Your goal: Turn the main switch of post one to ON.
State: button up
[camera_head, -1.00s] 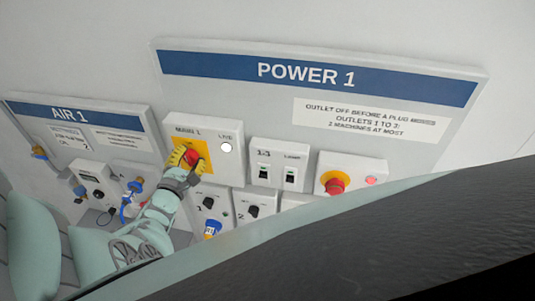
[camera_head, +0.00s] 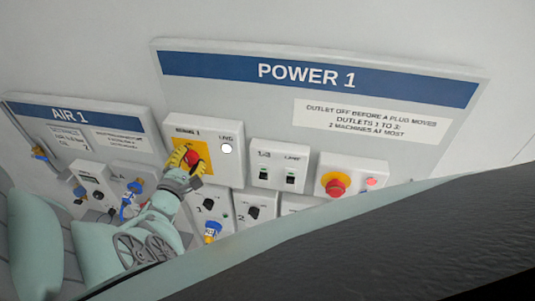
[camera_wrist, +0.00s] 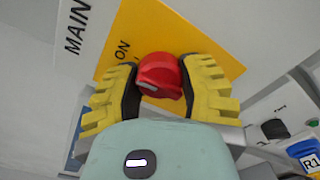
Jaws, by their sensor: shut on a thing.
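The main switch of post one is a red knob (camera_head: 192,158) on a yellow plate (camera_head: 206,160), on the white box left below the POWER 1 heading. The knob also shows in the wrist view (camera_wrist: 160,75), with the word ON printed on the yellow plate to its upper left. A pale mark shows on the knob's lower left side. My gripper (camera_head: 187,157) is shut on the knob, one yellow finger on either side, as the wrist view (camera_wrist: 160,70) shows. The fingers hide parts of the plate, so I cannot tell the knob's exact setting.
A white round lamp (camera_head: 227,148) sits right of the switch. Two small black switches (camera_head: 277,176) and a red emergency button (camera_head: 335,185) are farther right. Below are black outlet knobs and a blue plug (camera_head: 211,232). The AIR 1 panel (camera_head: 82,117) stands left.

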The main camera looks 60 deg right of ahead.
jog(key=shift+m, duration=0.4)
dwell(0.9)
jog(key=o, duration=1.2)
jog(key=shift+s+a, duration=0.1)
jog(key=shift+a, duration=0.05)
jog(key=shift+v, duration=5.85)
